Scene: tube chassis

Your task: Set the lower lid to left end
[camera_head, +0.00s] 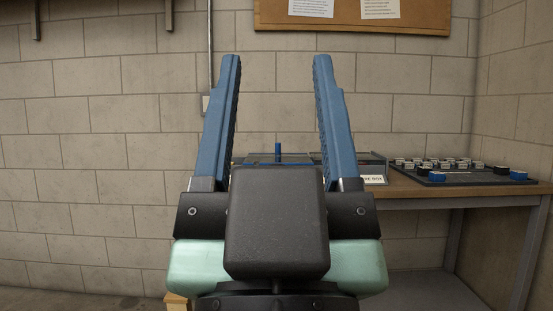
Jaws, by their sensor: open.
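My gripper (277,62) fills the middle of the head view, pointing upward, with its two blue fingers wide apart and nothing between them. Behind it on the bench, a flat blue piece with an upright blue peg (278,151) shows between the fingers. It may be a lid with its handle, but I cannot tell which lid it is. My gripper's dark body hides its lower part and most of what surrounds it. A dark box edge (372,162) shows right of the right finger, with a white label partly reading "RE BOX".
The wooden bench (440,188) runs to the right on grey legs. A dark tray (470,179) there holds several small labelled parts, black knobs and blue knobs. A block wall stands behind, with a cork board (350,14) above. The left side looks clear.

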